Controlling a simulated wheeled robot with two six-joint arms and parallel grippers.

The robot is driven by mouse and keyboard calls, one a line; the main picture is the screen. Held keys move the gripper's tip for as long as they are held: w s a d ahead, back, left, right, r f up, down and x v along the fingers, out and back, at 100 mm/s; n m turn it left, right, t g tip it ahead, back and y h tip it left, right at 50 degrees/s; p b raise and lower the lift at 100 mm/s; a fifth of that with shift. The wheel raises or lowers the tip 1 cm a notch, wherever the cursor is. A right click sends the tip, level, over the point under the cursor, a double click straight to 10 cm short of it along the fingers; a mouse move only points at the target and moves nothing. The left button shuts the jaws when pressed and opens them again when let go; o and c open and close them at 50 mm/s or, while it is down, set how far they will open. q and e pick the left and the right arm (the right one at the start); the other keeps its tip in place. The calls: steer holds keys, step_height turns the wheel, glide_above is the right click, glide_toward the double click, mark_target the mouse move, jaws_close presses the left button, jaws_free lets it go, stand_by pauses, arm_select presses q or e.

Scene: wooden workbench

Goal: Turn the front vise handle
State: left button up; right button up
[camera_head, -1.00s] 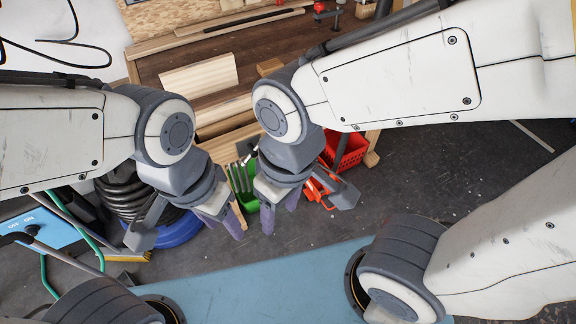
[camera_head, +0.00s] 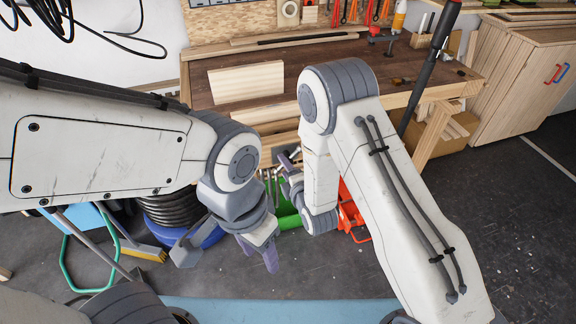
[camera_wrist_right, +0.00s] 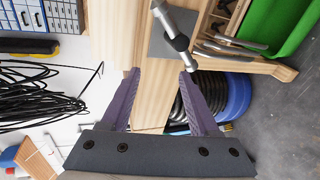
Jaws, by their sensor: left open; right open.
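The front vise handle (camera_wrist_right: 180,42) is a slim grey metal bar with a dark collar. In the right wrist view it slants across a grey plate (camera_wrist_right: 162,46) on the pale wooden bench front. Its lower end is close to the right-hand fingertip; I cannot tell whether they touch. My right gripper (camera_wrist_right: 160,74) is open, its purple fingers apart before the wood. In the head view my right gripper (camera_head: 287,172) is at the bench front, partly hidden by its own wrist. My left gripper (camera_head: 264,258) is open and empty, hanging lower, in front of the bench.
The wooden workbench (camera_head: 410,98) has a pale board (camera_head: 246,82) on top.

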steer(key=s+d+f+n+t+b, duration=0.2)
steer(key=d+f+n+t, duration=0.2)
steer(key=f, duration=0.1)
steer(key=p+x, duration=0.2)
steer(key=x, duration=0.8)
steer(key=shift+w+a+r, duration=0.2)
steer(key=shift+w, duration=0.05)
jaws_close()
